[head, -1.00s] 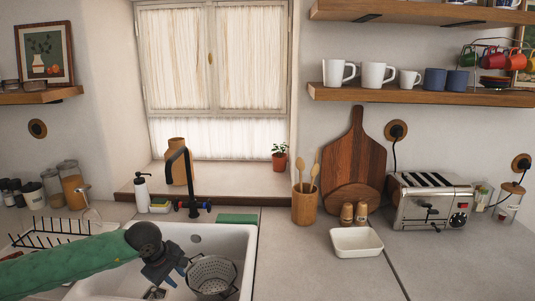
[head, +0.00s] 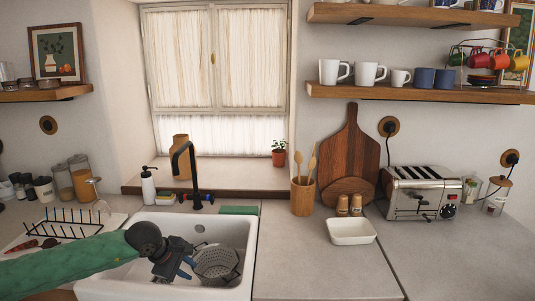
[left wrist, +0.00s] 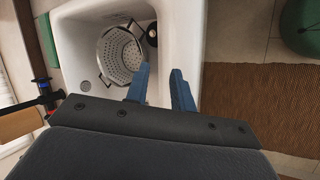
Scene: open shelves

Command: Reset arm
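My left gripper (head: 187,267) hangs over the white sink (head: 240,240), its arm coming in from the left. In the left wrist view its two blue fingers (left wrist: 160,88) are apart with nothing between them. A grey metal colander (head: 216,262) sits in the sink just right of the gripper. It also shows in the left wrist view (left wrist: 121,54), beyond the fingers and apart from them. My right gripper is not in view.
A black faucet (head: 192,175) stands behind the sink. A dish rack (head: 62,230) is at the left. On the right counter are a utensil holder (head: 302,196), a white dish (head: 351,231) and a toaster (head: 421,191). The front right counter is clear.

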